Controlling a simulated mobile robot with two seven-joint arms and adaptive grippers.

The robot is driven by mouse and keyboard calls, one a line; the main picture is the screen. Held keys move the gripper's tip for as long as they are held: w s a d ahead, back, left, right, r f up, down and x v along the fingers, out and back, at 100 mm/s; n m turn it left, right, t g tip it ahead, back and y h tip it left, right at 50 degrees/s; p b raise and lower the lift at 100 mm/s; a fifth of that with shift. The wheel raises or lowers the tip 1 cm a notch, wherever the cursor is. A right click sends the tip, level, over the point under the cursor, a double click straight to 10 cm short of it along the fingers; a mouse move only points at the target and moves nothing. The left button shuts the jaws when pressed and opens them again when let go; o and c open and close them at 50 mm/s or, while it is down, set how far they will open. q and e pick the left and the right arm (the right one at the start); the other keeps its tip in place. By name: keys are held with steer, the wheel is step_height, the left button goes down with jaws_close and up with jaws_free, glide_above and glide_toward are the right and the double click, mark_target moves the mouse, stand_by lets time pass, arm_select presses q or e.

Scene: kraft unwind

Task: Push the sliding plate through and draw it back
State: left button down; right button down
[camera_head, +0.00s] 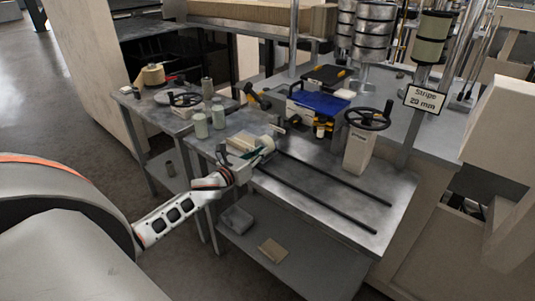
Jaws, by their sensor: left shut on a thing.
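My left gripper (262,149) reaches in from the left over the front left part of a grey metal table (310,215). It is shut on a small part that is too small and too covered to make out. A pale block or plate (240,142) lies right beside it. Two dark parallel rails (325,193) run from near the gripper toward the right front of the table. I cannot tell for sure which piece is the sliding plate. My right gripper is not in view.
A pale stand with a black handwheel (358,152) rises behind the rails. A blue-topped unit (318,101) stands farther back. Pale green cylinders (200,125) stand left of the gripper. A "Strips 20 mm" sign (425,99) is at right. The tabletop between the rails is clear.

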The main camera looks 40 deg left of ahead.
arm_select(q)
steer(key=shift+a, duration=0.25)
steer(key=c, duration=2.1)
jaws_free()
steer(key=shift+a, duration=0.1)
steer(key=shift+c, duration=0.2)
steer(key=shift+s, duration=0.1)
steer(key=s, duration=1.1)
steer(key=shift+s+a, duration=0.4)
